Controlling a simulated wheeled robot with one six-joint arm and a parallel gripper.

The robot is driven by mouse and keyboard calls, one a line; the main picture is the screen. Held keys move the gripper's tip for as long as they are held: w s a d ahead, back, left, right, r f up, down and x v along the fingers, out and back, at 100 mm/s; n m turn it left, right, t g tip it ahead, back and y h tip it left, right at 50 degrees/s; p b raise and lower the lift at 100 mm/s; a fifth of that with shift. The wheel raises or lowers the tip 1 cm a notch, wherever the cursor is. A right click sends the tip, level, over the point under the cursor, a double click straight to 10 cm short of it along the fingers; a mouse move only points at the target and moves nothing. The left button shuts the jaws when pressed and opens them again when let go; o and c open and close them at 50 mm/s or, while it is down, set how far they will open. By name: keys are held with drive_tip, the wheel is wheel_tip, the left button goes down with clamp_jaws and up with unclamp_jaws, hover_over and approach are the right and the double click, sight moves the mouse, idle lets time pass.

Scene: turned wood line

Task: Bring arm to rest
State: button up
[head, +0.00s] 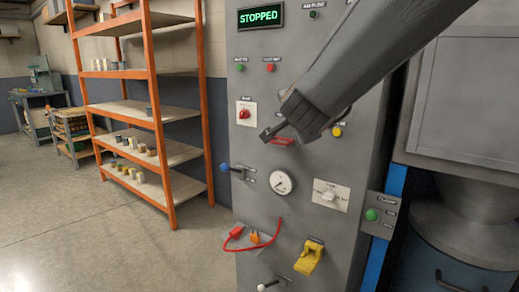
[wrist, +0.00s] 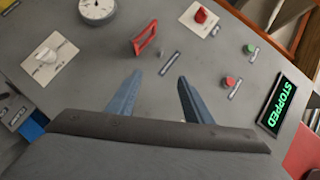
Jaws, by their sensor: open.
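My gripper (head: 272,133) is in front of the upper part of a grey control panel (head: 245,205), at the end of my dark grey arm, which reaches in from the upper right. In the wrist view my gripper (wrist: 155,97) shows two blue-grey fingers spread apart with nothing between them. A red bracket-like handle (wrist: 146,38) on the panel lies beyond the fingertips; in the head view this red handle (head: 283,142) shows just below my gripper. I cannot tell how close the fingertips are to the panel.
The panel carries a green "STOPPED" display (head: 261,16), a red rotary switch (head: 244,113), a gauge (head: 281,182), a blue-knobbed lever (head: 226,168), a red cord (head: 272,238) and a yellow part (head: 309,258). Orange shelving (head: 158,110) stands left. The floor (head: 90,225) is clear.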

drive_tip(key=s+f+n+g+y+p, duration=0.2)
drive_tip(key=s+f+n+g, duration=0.2)
drive_tip(key=s+f+n, duration=0.45)
drive_tip(key=s+d+f+n+g+p, duration=0.1)
drive_tip(key=s+d+f+g, duration=0.2)
drive_tip(key=s, duration=0.4)
drive_tip(key=s+d+f+n+g+h+p, duration=0.1)
drive_tip(key=s+d+f+n+g, duration=0.1)
drive_tip(key=s+f, duration=0.4)
drive_tip(key=s+d+f+n+g+p, duration=0.1)
drive_tip(key=s+d+f+g, duration=0.4)
drive_tip(key=s, duration=0.5)
drive_tip(key=shift+s+f+n, duration=0.15)
drive_tip(key=shift+s+n, duration=0.1)
drive_tip(key=shift+n, duration=0.2)
